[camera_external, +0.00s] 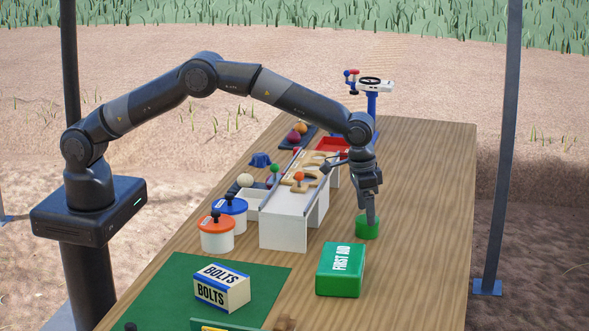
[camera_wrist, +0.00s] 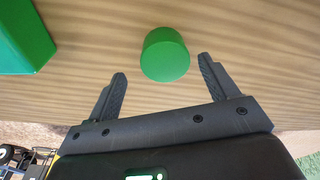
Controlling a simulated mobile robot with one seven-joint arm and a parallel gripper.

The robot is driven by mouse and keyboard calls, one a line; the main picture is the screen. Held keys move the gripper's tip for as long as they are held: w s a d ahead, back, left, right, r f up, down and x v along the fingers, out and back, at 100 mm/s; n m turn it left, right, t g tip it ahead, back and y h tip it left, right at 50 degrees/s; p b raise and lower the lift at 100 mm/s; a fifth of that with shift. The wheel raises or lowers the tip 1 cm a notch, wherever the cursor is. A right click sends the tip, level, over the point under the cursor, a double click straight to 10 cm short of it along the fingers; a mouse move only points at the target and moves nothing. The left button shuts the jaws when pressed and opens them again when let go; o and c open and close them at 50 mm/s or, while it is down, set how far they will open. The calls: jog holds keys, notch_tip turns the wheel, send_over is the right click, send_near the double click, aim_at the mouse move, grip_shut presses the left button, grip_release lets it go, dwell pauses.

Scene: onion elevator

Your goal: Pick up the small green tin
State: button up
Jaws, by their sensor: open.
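The small green tin (camera_external: 367,228) stands on the wooden table, right of the white sorting stand. It also shows in the wrist view (camera_wrist: 165,55), upper middle, lying between the lines of my two fingers and beyond their tips. My gripper (camera_external: 370,214) points down just above or beside the tin; the outside view does not show which clearly. In the wrist view my gripper (camera_wrist: 161,72) is open, with nothing held between its fingers.
A green FIRST AID box (camera_external: 341,270) stands close in front of the tin; its corner shows in the wrist view (camera_wrist: 22,38). The white stand (camera_external: 285,228) is to the left. A BOLTS box (camera_external: 221,288) sits on a green mat. The table's right side is clear.

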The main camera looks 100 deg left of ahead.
aim_at(362, 231)
jog(key=f, duration=0.5)
jog(key=shift+w+a, duration=0.2)
jog(key=shift+a, duration=0.2)
jog(key=shift+c, duration=0.6)
jog(key=shift+r, duration=0.1)
jog(key=c, duration=1)
